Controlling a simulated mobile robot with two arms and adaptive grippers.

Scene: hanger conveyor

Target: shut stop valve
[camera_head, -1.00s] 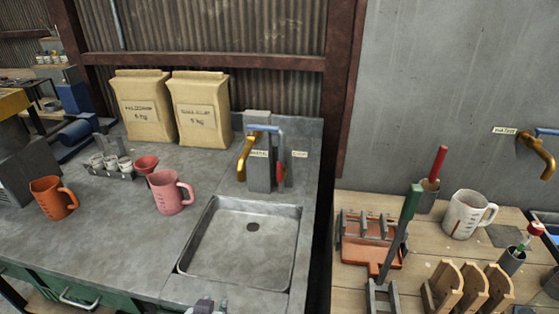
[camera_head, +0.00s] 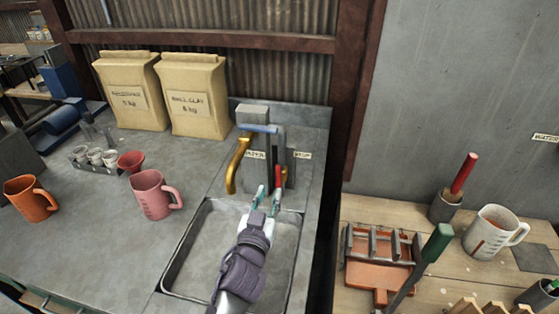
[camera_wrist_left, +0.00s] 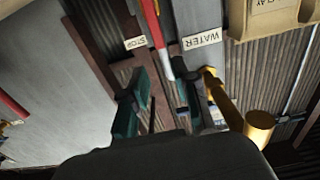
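The stop valve's red lever (camera_head: 278,176) hangs down beside the STOP label (camera_head: 303,155) on the grey tap post (camera_head: 255,172) behind the sink. A blue lever (camera_head: 262,129) sits on top, and a brass spout (camera_head: 238,165) curves down at the left. My left gripper (camera_head: 269,197) is over the sink, its teal fingers open just below and in front of the red lever. In the left wrist view, the red lever (camera_wrist_left: 155,28) shows beyond and between the open fingers; contact is not clear. My right gripper is out of view.
The sink (camera_head: 200,235) lies under my left arm. A pink mug (camera_head: 152,195), an orange mug (camera_head: 26,199), small cups and two clay bags (camera_head: 198,95) stand to the left. A wooden bench with a red tool holder (camera_head: 375,275) and a white mug (camera_head: 493,232) is at right.

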